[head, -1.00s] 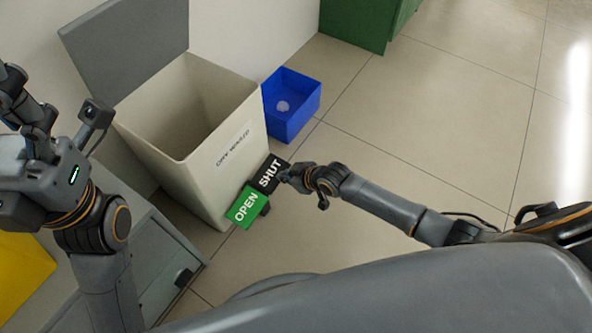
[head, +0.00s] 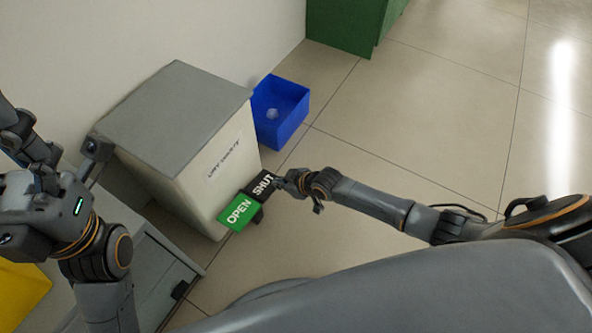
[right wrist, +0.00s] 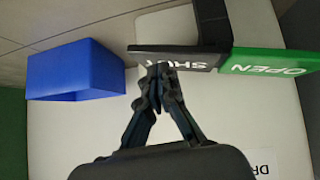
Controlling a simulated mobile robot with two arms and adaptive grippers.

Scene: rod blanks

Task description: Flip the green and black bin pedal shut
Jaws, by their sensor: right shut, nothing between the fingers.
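The bin (head: 215,185) is a cream box with a grey lid (head: 175,112) that lies closed over its top. At its foot is the pedal, with a green half marked OPEN (head: 238,213) and a black half marked SHUT (head: 261,186). My right gripper (head: 280,182) is at the black half, fingers closed together and empty. In the right wrist view its fingertips (right wrist: 159,68) are at the edge of the black half (right wrist: 178,56), with the green half (right wrist: 268,62) to the right. My left gripper is not clearly visible; its wrist (head: 50,205) shows at the left.
A blue open box (head: 281,125) with a pale item inside stands on the floor beside the bin. A grey cabinet (head: 150,270) is in front of the bin, a yellow thing (head: 20,288) at lower left, and a green unit (head: 342,25) at the back. The floor to the right is clear.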

